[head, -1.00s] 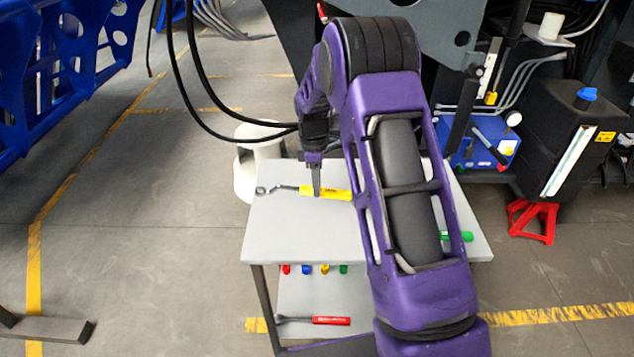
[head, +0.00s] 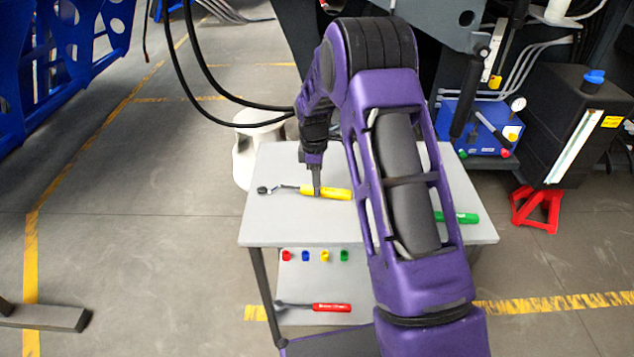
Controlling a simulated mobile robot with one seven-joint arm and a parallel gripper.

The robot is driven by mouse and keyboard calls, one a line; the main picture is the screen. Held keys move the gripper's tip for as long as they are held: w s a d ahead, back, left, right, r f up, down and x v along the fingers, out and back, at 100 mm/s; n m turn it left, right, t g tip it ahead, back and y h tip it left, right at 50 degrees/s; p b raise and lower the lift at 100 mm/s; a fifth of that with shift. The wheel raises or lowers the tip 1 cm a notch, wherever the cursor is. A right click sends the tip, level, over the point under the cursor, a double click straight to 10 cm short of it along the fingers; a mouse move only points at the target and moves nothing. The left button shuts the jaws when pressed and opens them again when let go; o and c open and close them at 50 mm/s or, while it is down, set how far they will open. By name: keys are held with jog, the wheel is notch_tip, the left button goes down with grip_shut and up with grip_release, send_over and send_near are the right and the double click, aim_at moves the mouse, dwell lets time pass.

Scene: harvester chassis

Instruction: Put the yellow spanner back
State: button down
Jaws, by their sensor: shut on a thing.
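The yellow spanner (head: 335,194) has a yellow handle and a dark metal shaft and head pointing left. It is over the left rear part of the grey table top (head: 290,225). My gripper (head: 317,193) points down from above and is shut on the spanner's yellow handle near its shaft end. Whether the spanner touches the table or is just above it, I cannot tell. The fingertips are small and partly merge with the handle.
A green-handled tool (head: 458,217) lies at the table's right, partly hidden by my arm. On the lower shelf lies a red-handled tool (head: 330,307). Several coloured holders, one yellow (head: 325,255), line up below the table top. A red stand (head: 537,208) is on the floor at right.

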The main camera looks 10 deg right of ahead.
jog(key=c, duration=0.5)
grip_release()
jog(key=shift+r, duration=0.1)
jog(key=r, duration=0.5)
jog(key=r+p, duration=0.1)
jog(key=r, duration=1.1)
jog(key=shift+w+a+r, duration=0.15)
jog(key=shift+a, duration=0.25)
